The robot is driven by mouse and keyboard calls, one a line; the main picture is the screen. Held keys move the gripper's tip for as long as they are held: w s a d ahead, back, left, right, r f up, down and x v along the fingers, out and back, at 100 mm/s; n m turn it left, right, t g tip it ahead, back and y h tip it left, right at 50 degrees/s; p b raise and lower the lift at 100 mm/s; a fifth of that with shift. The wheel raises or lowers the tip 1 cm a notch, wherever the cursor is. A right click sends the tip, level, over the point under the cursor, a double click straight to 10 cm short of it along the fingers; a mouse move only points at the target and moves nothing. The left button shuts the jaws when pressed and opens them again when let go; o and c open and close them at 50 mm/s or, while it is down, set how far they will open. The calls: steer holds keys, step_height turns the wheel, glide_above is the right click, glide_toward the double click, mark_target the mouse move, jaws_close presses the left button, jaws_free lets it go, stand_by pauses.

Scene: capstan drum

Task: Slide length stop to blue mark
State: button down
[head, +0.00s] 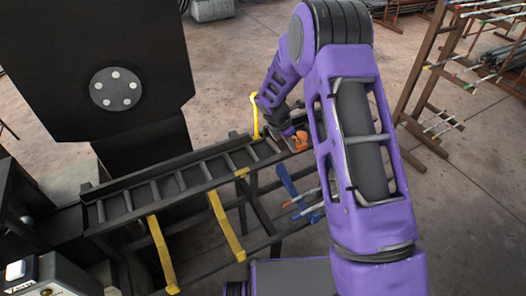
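A small orange block (301,142), probably the length stop, sits at the far right end of the roller table (126,202), by its front rail. My gripper (291,131) is at this block, small and dark, and partly hidden by my purple arm. Whether its fingers touch or hold the block cannot be told. A blue strip (286,180) slants down just below the table's front side. I cannot tell whether it is the blue mark; no other clear mark shows on the rail.
Yellow arms (161,254) stick out from the table's front, and a yellow post (255,117) stands at its back right. A large black machine (110,60) rises behind the left end. A rod rack (426,70) stands at right. Open concrete floor lies behind.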

steer(key=w+d, duration=0.4)
steer(key=d, duration=0.4)
steer(key=w+d, duration=0.3)
steer(key=d, duration=0.5)
steer(key=w+d, duration=0.4)
steer(key=d, duration=0.4)
steer(key=shift+w+d, duration=0.2)
steer(key=shift+w, duration=0.15)
steer(key=shift+w+d, duration=0.2)
steer(key=shift+d, duration=0.15)
steer(key=shift+d+r, duration=0.1)
